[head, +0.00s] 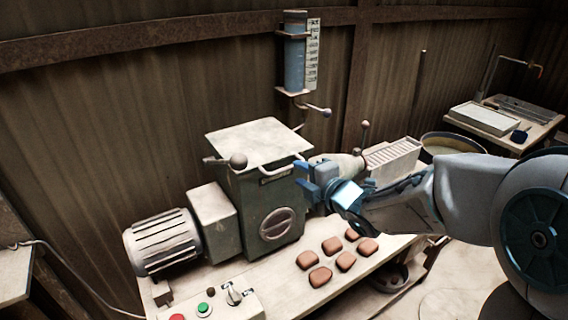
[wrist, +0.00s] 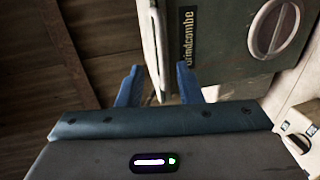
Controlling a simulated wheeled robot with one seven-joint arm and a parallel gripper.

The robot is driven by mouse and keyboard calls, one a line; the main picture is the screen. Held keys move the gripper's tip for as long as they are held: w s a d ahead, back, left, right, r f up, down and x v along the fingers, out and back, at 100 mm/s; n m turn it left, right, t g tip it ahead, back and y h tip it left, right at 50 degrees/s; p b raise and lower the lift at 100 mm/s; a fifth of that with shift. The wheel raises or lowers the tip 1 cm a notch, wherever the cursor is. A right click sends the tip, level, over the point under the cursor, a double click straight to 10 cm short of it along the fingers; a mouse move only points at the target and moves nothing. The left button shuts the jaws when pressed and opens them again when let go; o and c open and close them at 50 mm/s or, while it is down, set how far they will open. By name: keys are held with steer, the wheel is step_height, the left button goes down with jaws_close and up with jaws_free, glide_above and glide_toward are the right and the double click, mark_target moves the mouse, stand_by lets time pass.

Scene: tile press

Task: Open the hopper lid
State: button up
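The hopper is a dark green box (head: 268,196) with a pale flat lid (head: 256,142) lying shut on top. A pale bar handle (head: 282,168) runs along the lid's front edge. My gripper (head: 308,180) is at the right front corner of the hopper, close to the handle's end. In the wrist view my gripper (wrist: 160,85) has its two blue fingers apart, with a pale bar (wrist: 157,60) reaching between them. It looks like the handle or lid edge; I cannot tell whether either finger touches it. The green hopper front (wrist: 219,40) fills the upper right there.
A ball-ended lever (head: 237,160) sticks out at the lid's left. A motor (head: 163,242) stands left of the hopper. Several brown tiles (head: 345,261) lie on the bench in front. A blue gauge tube (head: 295,55) hangs on the wall behind.

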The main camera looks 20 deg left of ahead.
mark_target(289, 167)
steer(key=p+x, duration=0.1)
steer(key=x, duration=0.7)
steer(key=shift+w+a+p, duration=0.2)
steer(key=shift+w+p, duration=0.05)
steer(key=shift+p, duration=0.1)
jaws_close()
